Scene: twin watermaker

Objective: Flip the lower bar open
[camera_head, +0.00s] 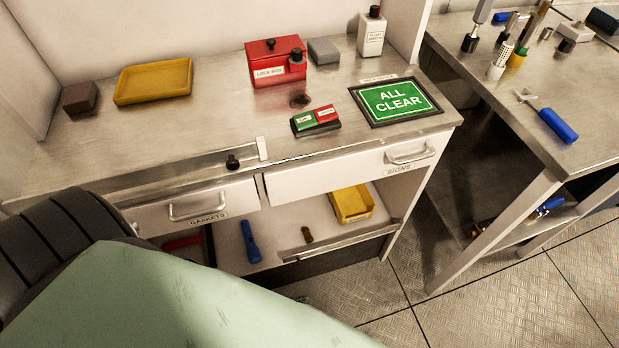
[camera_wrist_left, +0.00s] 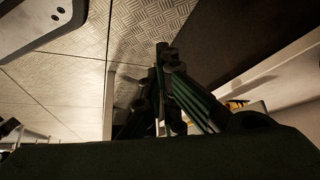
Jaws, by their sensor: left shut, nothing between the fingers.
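The lower bar (camera_head: 340,241) is a thin metal rail along the front edge of the open shelf under the bench. My right gripper is in neither view.
An upper rail with a black knob (camera_head: 232,162) and a white upright tab (camera_head: 262,148) runs along the bench's front edge. Drawers (camera_head: 355,168) sit above the shelf. On the shelf are a yellow bin (camera_head: 352,204) and blue tool (camera_head: 250,241). Floor (camera_head: 480,285) is clear at right.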

